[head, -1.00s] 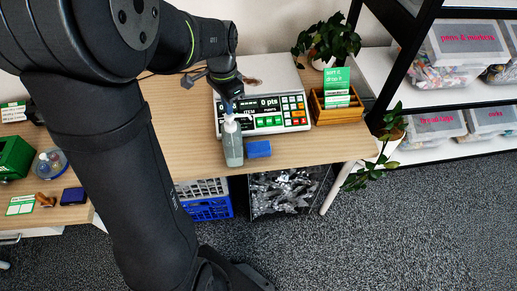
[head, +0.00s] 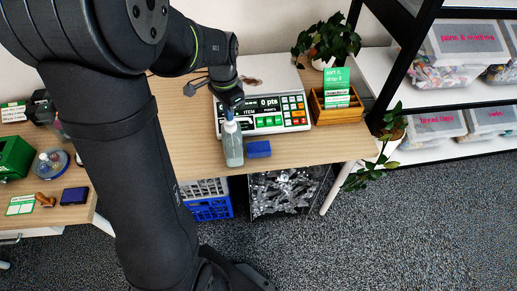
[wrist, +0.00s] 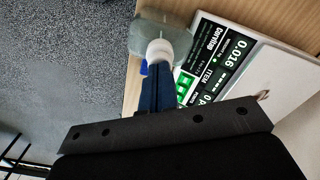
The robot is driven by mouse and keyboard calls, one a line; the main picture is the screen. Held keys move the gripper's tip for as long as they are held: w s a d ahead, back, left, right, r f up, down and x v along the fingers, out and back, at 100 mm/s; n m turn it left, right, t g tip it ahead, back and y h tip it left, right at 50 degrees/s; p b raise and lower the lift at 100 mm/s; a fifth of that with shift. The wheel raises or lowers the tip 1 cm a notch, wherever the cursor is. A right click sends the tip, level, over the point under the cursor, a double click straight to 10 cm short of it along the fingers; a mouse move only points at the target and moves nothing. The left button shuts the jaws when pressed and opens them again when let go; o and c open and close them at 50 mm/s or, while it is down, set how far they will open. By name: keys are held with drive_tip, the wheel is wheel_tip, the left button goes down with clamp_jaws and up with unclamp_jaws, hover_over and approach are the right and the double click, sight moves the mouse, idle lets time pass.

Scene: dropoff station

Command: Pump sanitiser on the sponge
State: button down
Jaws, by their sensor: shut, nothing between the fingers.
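A clear grey-green sanitiser bottle (head: 233,152) with a white pump top (head: 231,127) stands upright near the table's front edge, in front of the scale. The blue sponge (head: 258,149) lies flat just right of the bottle. My gripper (head: 231,110) points down right above the pump top, its fingers shut and empty. In the wrist view the shut blue fingers (wrist: 157,90) reach to the white pump top (wrist: 159,51), with the bottle (wrist: 165,36) beyond. They look in contact with the pump. The nozzle is mostly hidden.
A points scale (head: 280,112) stands just behind the bottle. A wooden card box (head: 337,112) and potted plants (head: 325,40) are at the right. A green box (head: 14,157) is at the far left. The table front edge is close to the bottle.

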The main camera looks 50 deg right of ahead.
drive_tip(key=shift+r, duration=1.6)
drive_tip(key=shift+r, duration=0.1)
wheel_tip(320, 180, up, 6)
drive_tip(key=shift+f, duration=0.1)
drive_tip(key=shift+f, duration=3.7)
